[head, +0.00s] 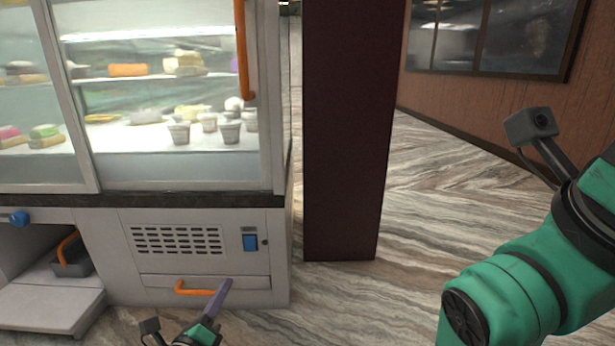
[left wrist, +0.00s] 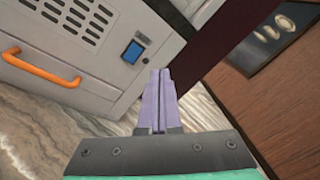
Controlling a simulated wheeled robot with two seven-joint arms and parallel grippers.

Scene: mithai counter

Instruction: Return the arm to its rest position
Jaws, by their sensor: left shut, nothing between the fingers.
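My left gripper (head: 217,300) is low in front of the display counter, at the bottom of the head view. Its purple fingers are shut with nothing between them, and they also show in the left wrist view (left wrist: 159,90). In the head view the fingertips overlap the counter's lower drawer, right of its orange handle (head: 195,291). In the left wrist view that orange handle (left wrist: 40,68) is left of the fingers, apart from them. My right arm (head: 530,285), green, fills the lower right of the head view; its gripper is out of view.
The glass display counter (head: 190,199) with sweets and small cups stands at left, with a blue switch (head: 250,242) on its lower panel. A dark red pillar (head: 346,130) stands beside it. An open shelf (head: 45,308) is at lower left. The marble floor (head: 440,190) right of the pillar is clear.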

